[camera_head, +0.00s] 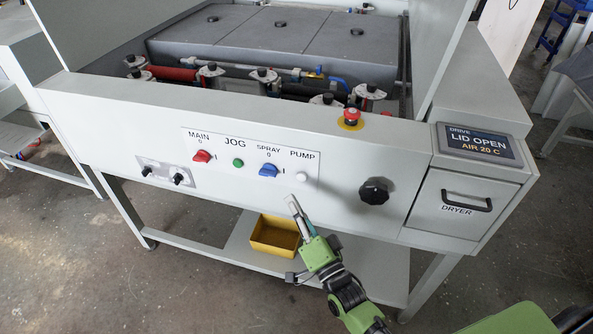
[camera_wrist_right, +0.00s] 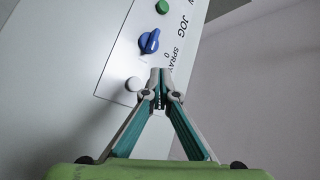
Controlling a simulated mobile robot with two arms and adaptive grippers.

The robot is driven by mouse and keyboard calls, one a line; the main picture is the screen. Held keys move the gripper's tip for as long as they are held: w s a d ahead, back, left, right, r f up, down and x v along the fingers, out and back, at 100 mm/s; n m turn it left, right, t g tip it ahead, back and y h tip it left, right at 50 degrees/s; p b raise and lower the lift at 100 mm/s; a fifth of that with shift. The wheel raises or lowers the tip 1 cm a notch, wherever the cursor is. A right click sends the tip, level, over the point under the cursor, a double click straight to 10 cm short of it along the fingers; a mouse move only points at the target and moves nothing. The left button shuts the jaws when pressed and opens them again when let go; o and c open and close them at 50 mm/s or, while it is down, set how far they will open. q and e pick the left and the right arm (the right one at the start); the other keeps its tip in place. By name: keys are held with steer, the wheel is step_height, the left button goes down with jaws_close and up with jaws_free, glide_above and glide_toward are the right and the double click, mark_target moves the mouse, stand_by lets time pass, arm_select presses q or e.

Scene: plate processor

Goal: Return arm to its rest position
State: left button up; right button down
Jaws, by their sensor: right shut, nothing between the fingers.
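My right gripper (camera_head: 294,204) is shut and empty in front of the machine's front panel, just below the white pump button (camera_head: 302,178). In the right wrist view its fingertips (camera_wrist_right: 160,76) meet close to the white button (camera_wrist_right: 132,84), and I cannot tell whether they touch the panel. The blue spray switch (camera_head: 268,170) and the green jog button (camera_head: 238,162) sit to the left of the pump button. The red main switch (camera_head: 202,156) is farther left. My left gripper is not in view.
A black knob (camera_head: 374,191) and a dryer drawer (camera_head: 462,208) are on the right. A red emergency stop (camera_head: 351,115) stands on the top edge. The display (camera_head: 478,144) reads LID OPEN. A yellow bin (camera_head: 274,238) sits on the lower shelf (camera_head: 385,268).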

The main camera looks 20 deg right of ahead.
steer(key=s+d+f+n+g+h, duration=0.1)
steer(key=s+f+n+g, duration=0.15)
steer(key=s+f, duration=0.65)
steer(key=s+d+f+n+g, duration=0.15)
steer(key=f+g, duration=0.25)
steer(key=f, duration=1.1)
steer(key=s+f+n+g+h, duration=0.1)
steer(key=s+f+n+g, duration=0.4)
steer(key=f, duration=0.8)
steer(key=s+d+f+n+g, duration=0.1)
steer(key=s+f, duration=0.4)
steer(key=s, duration=0.5)
steer(key=s+d+f+n+g+h, duration=0.1)
steer(key=s+f+g, duration=0.3)
steer(key=s, duration=0.7)
steer(key=s+d+f+n+g, duration=0.1)
steer(key=s+f, duration=0.4)
steer(key=s, duration=0.6)
steer(key=shift+s+d+f+g+h, duration=0.15)
steer(key=shift+d+f+g+h, duration=0.2)
steer(key=shift+d+g, duration=0.6)
steer(key=shift+d, duration=0.1)
steer(key=c, duration=2.8)
jaws_free()
